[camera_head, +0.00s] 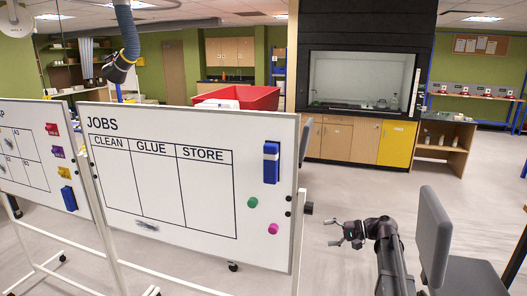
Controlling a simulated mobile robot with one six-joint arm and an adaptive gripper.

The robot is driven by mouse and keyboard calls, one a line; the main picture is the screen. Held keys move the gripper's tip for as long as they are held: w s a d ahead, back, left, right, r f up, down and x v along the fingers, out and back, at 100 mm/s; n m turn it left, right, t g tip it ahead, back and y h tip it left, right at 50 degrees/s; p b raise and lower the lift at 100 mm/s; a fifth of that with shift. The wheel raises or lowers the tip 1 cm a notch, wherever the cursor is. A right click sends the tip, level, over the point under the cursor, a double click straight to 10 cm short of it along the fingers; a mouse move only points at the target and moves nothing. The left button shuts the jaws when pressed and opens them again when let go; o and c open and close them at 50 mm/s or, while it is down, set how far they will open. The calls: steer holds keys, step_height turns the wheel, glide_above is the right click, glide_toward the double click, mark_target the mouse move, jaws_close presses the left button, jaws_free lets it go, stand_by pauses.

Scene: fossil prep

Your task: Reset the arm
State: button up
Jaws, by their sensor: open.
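My arm reaches up from the lower right of the head view. My gripper (338,232) points left, its fingers spread apart with nothing between them. It is in open air just right of the JOBS whiteboard (195,253), apart from it in the picture. How far it is from the board in depth I cannot tell.
The JOBS board has a blue eraser (271,162), a green magnet (252,202) and a pink magnet (272,228). A second whiteboard (30,185) stands left. A grey chair (434,235) is close right of my arm. A fume hood (358,85) stands behind; floor between is clear.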

steer(key=s+a+f+n+g+h, duration=0.25)
steer(key=s+a+f+h, duration=0.45)
steer(key=s+f, duration=0.35)
steer(key=s+d+f+n+g+h, duration=0.1)
steer(key=s+f+h, duration=0.1)
steer(key=s+h, duration=0.5)
steer(key=shift+s+d+f+n, duration=0.15)
steer(key=shift+s+f+n, duration=0.25)
steer(key=shift+s, duration=1.7)
